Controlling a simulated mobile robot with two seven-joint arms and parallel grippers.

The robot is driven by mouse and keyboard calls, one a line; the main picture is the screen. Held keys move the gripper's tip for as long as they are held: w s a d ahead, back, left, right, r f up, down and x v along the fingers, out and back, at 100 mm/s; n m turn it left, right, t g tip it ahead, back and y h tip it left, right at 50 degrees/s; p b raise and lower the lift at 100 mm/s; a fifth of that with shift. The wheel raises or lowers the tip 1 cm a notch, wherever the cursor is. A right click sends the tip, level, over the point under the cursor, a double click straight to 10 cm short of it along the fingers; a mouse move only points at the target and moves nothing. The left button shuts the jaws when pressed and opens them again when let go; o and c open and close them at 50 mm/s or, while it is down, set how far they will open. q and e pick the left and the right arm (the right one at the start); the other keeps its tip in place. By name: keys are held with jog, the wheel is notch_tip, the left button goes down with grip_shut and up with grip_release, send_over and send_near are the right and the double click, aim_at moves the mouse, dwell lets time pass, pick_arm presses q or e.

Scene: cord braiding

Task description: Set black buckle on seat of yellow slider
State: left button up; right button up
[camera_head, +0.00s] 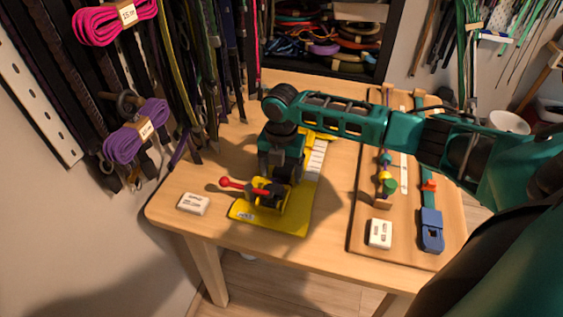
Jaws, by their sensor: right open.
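The yellow slider (269,206) stands on a yellow base plate (292,222) near the front of the wooden table. A red-knobbed lever (231,182) sticks out to its left. A small dark piece, which looks like the black buckle (262,192), shows on the top of the slider; I cannot tell if it is fully seated. My right gripper (280,178) comes down from above, right over the slider. Its jaws are open, with the fingertips just above and behind the dark piece. My left gripper is not in view.
A white labelled block (193,204) lies left of the slider. On the right, a wooden board (405,252) carries beads, a blue clamp (431,230) and another white block (380,233). Cords and straps hang at the left; purple cord (137,133) hangs near the table's left edge.

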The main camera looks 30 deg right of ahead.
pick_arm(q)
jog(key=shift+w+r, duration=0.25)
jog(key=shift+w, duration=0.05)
pick_arm(e)
jog(key=c, duration=1.1)
jog(key=shift+r+p, duration=1.15)
jog(key=shift+p, duration=0.25)
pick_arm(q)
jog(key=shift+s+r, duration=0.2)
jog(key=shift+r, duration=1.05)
pick_arm(e)
jog(key=shift+p, duration=0.45)
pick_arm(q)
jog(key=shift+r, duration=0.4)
